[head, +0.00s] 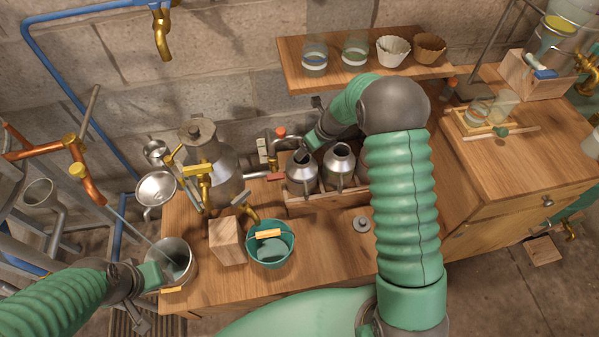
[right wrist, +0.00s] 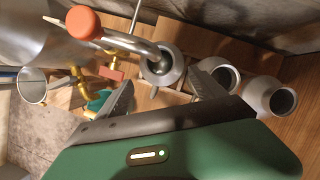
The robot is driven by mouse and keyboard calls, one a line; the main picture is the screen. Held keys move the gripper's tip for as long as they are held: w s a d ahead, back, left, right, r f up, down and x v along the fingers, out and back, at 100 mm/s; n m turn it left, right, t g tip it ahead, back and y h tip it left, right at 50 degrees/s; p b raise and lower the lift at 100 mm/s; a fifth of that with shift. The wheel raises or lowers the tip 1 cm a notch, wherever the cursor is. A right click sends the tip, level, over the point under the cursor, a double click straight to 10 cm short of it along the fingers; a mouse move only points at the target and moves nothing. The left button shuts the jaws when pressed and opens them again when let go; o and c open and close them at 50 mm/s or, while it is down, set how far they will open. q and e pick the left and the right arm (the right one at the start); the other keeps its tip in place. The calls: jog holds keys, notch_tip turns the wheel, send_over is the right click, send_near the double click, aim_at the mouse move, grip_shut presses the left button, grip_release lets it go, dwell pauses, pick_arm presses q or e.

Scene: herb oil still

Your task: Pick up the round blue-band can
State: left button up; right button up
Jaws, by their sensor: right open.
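Metal cans with conical shoulders stand in a wooden rack on the bench: a left can (head: 302,174), a middle can (head: 339,166) and a third, mostly hidden behind my right arm in the head view. In the right wrist view they are the left can (right wrist: 160,68), middle can (right wrist: 219,79) and right can (right wrist: 270,97). I cannot make out a blue band on any. My right gripper (right wrist: 163,92) is open and empty, its fingers on either side of the left can's line of sight. My left gripper (head: 148,276) is beside a metal pot (head: 178,262); its jaws are unclear.
A bent spout with an orange-red cap (right wrist: 84,22) reaches over the left can's mouth. A still (head: 215,165), wooden block (head: 227,242) and green bucket (head: 270,250) stand to the left. A shelf (head: 290,78) with jars and filters hangs above. The front bench (head: 325,255) has some clear room.

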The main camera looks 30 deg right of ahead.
jog(key=b, duration=0.2)
send_over(303, 176)
jog(key=w+d, duration=0.2)
jog(key=w, duration=0.2)
jog(key=f, duration=0.8)
jog(key=shift+s+f, duration=0.25)
jog(key=shift+f, duration=0.05)
jog(key=shift+w+a+f, duration=0.1)
jog(key=shift+w+f, duration=0.15)
jog(key=shift+f, duration=0.2)
jog(key=shift+r, duration=0.15)
jog(key=c, duration=0.3)
grip_shut()
jog(key=shift+w, duration=0.1)
